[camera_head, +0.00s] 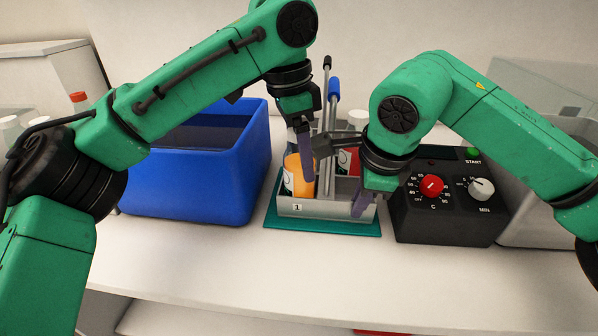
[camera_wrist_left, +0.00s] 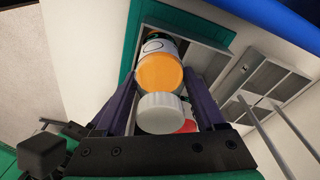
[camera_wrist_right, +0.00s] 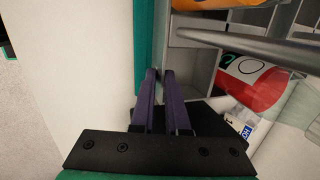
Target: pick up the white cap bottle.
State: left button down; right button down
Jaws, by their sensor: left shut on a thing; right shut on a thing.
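The orange bottle (camera_head: 290,180) stands in the front left compartment of the grey carrier (camera_head: 325,209). My left gripper (camera_head: 307,195) comes down over it and hides its top in the head view. In the left wrist view its white cap (camera_wrist_left: 163,112) and orange body (camera_wrist_left: 160,72) sit between the left fingers, which are shut on it. A red bottle (camera_head: 345,162) stands behind in the carrier; it also shows in the right wrist view (camera_wrist_right: 250,85). My right gripper (camera_head: 361,208) is at the carrier's right front corner, its fingertips (camera_wrist_right: 160,73) shut on the carrier's wall.
The carrier sits on a teal mat (camera_head: 320,229). Upright rods with a black tip (camera_head: 327,62) and blue tip (camera_head: 334,84) rise from it. A blue bin (camera_head: 200,185) stands left, a black control box (camera_head: 450,225) right. The front of the table is clear.

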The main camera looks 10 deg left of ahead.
jog(key=shift+a, duration=0.1)
pick_arm(q)
notch_tip(320, 180, up, 10)
jog(key=shift+r, duration=0.1)
dwell(0.7)
jog(key=shift+r, duration=1.45)
pick_arm(e)
jog(key=c, duration=1)
grip_release()
pick_arm(q)
jog(key=shift+w+a+f, duration=0.1)
jog(key=shift+w+a, duration=0.05)
pick_arm(e)
jog(key=shift+o, duration=0.8)
jog(key=shift+w+a, duration=0.1)
jog(key=shift+w, duration=0.05)
